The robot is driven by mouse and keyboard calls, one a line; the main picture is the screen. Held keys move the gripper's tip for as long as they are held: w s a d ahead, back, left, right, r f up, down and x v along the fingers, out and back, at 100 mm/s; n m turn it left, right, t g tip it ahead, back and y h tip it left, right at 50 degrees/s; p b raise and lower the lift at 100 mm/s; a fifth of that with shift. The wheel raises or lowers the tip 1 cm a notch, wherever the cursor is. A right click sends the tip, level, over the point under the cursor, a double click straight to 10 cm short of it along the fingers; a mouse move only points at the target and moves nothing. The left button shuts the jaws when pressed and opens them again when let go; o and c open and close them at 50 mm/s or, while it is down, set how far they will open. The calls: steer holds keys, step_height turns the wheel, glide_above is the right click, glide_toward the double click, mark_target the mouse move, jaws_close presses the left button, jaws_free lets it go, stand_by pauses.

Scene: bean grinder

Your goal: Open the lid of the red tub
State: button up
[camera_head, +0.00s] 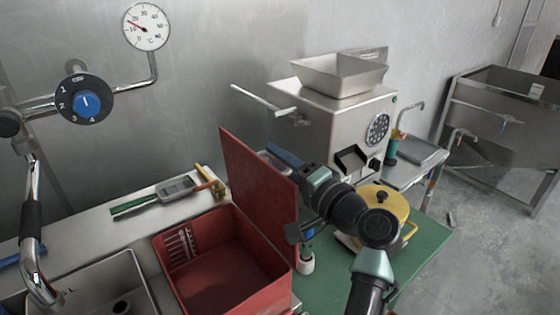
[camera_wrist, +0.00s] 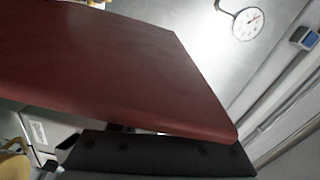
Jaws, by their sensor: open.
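The red tub (camera_head: 185,283) stands at the front, its inside visible from above. Its red lid (camera_head: 255,180) is raised and stands steeply upright along the tub's right side. The lid's flat surface also fills much of the wrist view (camera_wrist: 120,70). My gripper (camera_head: 294,234) is at the right side of the lid, close to its lower right edge, and is open. A dark part of the gripper lies just below the lid's edge in the wrist view. I cannot tell whether it touches the lid. The fingertips are partly hidden.
A grinder (camera_head: 330,125) with a metal hopper stands behind the lid. A sink (camera_head: 95,290) is left of the tub. A small white-based bottle (camera_head: 307,262) stands near my gripper.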

steer(key=b+v, duration=0.2)
steer(key=v, duration=1.1)
steer(key=a+r+n+t+h+p, duration=0.1)
steer(key=a+r+n+t+h, duration=0.2)
steer(key=r, duration=0.6)
steer(key=a+r+n+t+h+p, duration=0.1)
steer(key=a+r+n+t+h, duration=0.15)
steer(key=r, duration=0.75)
steer(key=s+a+r+n+t+h, duration=0.1)
steer(key=s+a+r+t+h, duration=0.1)
steer(key=s+r, duration=0.5)
steer(key=s+a+r+n+t+h, duration=0.2)
steer(key=s+r+t, duration=0.3)
steer(key=s+r, duration=0.2)
steer(key=shift+a+r+p, duration=0.4)
steer(key=shift+r+p, duration=0.05)
steer(key=shift+r, duration=0.25)
